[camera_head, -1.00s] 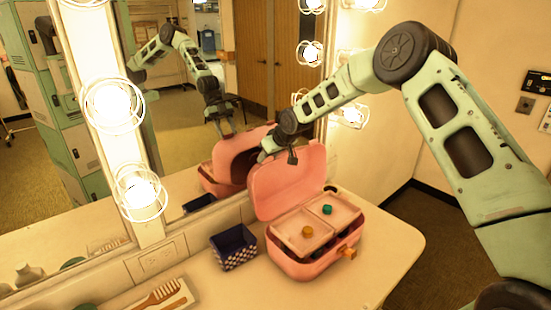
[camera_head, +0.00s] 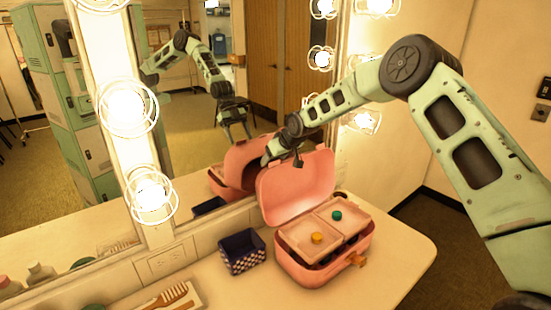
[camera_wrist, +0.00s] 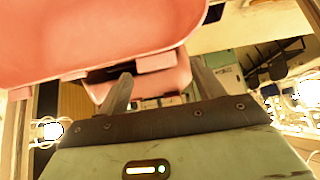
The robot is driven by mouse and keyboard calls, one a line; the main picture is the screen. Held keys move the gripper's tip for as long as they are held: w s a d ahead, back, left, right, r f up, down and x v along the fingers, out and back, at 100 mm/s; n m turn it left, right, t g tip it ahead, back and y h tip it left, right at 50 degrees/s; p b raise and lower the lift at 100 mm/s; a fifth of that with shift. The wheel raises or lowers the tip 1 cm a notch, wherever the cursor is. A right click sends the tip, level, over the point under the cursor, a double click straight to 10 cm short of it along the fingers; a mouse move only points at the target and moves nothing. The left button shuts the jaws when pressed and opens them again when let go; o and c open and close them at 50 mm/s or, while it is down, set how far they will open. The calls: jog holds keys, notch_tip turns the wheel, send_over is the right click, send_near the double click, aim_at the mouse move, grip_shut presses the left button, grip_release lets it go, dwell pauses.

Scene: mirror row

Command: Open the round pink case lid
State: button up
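The pink case (camera_head: 322,272) stands on the counter by the mirror. Its rounded pink lid (camera_head: 300,188) is raised, standing roughly upright at the mirror side. Two pale trays inside show, one with a yellow knob (camera_head: 317,238), one with a teal knob (camera_head: 337,216). An orange latch (camera_head: 356,260) sits on the front.
A dark blue checkered box (camera_head: 242,252) stands left of the case. A comb (camera_head: 168,298) lies at the front left. The mirror (camera_head: 200,140), framed by lit bulbs (camera_head: 130,106), is close behind the lid. The counter's right end (camera_head: 400,250) is clear.

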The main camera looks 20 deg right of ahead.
jog(key=shift+s, duration=0.1)
jog(key=b+v, duration=0.6)
jog(key=v, duration=1.1)
jog(key=shift+r, duration=0.2)
